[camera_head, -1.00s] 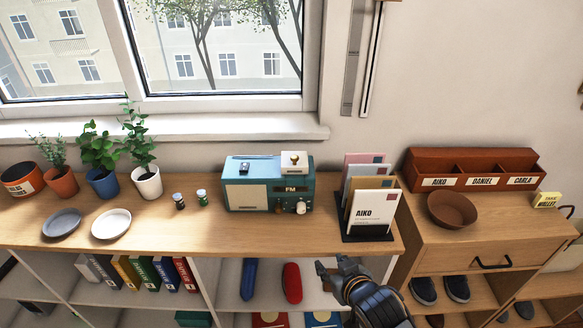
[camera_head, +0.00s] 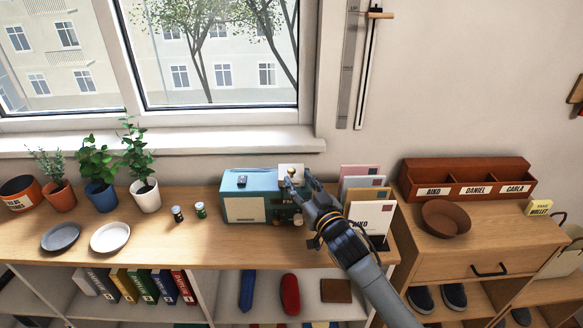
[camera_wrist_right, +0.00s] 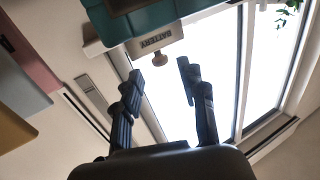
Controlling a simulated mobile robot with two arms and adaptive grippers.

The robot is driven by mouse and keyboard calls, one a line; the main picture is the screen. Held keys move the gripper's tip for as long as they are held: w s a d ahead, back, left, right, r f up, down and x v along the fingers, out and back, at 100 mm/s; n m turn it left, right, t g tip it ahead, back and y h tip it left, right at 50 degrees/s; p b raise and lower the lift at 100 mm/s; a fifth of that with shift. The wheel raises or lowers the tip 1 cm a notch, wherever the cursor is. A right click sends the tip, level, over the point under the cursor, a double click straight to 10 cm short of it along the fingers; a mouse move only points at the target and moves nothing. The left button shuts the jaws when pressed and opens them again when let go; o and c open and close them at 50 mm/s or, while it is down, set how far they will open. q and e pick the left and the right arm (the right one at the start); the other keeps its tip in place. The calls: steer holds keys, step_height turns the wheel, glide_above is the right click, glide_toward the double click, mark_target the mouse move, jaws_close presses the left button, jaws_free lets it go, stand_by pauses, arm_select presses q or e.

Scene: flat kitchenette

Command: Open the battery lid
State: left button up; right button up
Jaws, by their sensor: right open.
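The teal radio (camera_head: 243,208) stands on the wooden shelf top under the window. The pale battery lid (camera_head: 285,168) with a small gold knob lies on the right part of its top and looks closed. The wrist view shows the lid (camera_wrist_right: 150,42) marked BATTERY and its knob (camera_wrist_right: 160,58). My right gripper (camera_head: 299,181) reaches in from the lower right, open, with its fingertips at the lid. In the wrist view its open fingers (camera_wrist_right: 159,71) lie either side of the knob, and I see no clear contact. The arm hides part of the radio's front right. My left gripper is out of view.
A letter holder (camera_head: 379,243) with envelopes stands close right of my arm. Two small dark cylinders (camera_head: 200,210) stand left of the radio, then two plates (camera_head: 110,237) and potted plants (camera_head: 146,196). The shelf top in front of the radio is clear.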

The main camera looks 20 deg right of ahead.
mark_target(293, 173)
steer(key=w, duration=0.5)
steer(key=shift+w+a+p, duration=0.3)
steer(key=shift+a, duration=0.1)
steer(key=shift+c, duration=0.4)
jaws_close()
